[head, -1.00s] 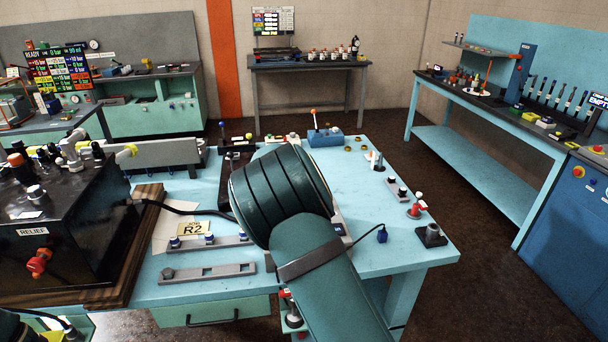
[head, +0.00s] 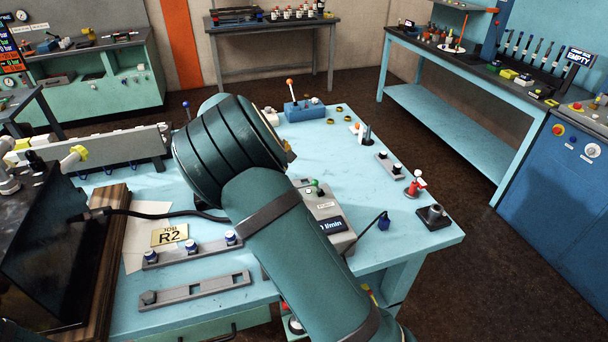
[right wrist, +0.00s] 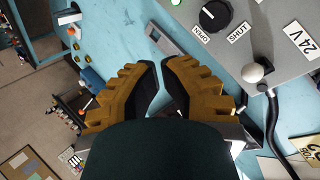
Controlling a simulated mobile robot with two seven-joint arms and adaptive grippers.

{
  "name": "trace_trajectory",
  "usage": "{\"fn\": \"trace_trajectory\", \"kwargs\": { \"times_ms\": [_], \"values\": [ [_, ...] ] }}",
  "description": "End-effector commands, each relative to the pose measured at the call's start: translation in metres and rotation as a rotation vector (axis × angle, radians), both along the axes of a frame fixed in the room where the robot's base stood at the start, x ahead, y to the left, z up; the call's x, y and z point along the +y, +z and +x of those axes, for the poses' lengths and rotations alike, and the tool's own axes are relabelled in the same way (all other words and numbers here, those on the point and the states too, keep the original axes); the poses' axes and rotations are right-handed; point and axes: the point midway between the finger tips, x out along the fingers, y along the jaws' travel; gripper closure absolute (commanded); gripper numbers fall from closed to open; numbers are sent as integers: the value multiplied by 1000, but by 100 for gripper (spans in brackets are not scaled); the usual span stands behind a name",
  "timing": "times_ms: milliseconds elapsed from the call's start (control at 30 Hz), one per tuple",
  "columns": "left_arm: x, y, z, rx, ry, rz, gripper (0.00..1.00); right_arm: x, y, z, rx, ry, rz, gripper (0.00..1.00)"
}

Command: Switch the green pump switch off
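My left gripper is out of view.
The blue table (head: 330,150) also carries a blue box with an orange-tipped lever (head: 304,110), a red valve (head: 414,185) and a black block (head: 434,215). A black tank (head: 40,260) stands at left. A blue bench (head: 450,120) is behind at right, with clear floor between.

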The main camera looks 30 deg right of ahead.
Motion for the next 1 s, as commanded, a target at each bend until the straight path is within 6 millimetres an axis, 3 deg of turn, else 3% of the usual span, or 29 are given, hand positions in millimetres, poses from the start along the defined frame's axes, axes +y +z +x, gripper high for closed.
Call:
{"fn": "trace_trajectory", "kwargs": {
  "times_ms": [267,767,1000],
  "values": [
    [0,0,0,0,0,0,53,-6,-9,1,3,-2,0,100],
    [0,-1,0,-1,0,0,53,-55,-86,14,3,-2,-1,100],
    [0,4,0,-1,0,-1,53,-60,-71,-12,0,0,0,100]
  ]
}}
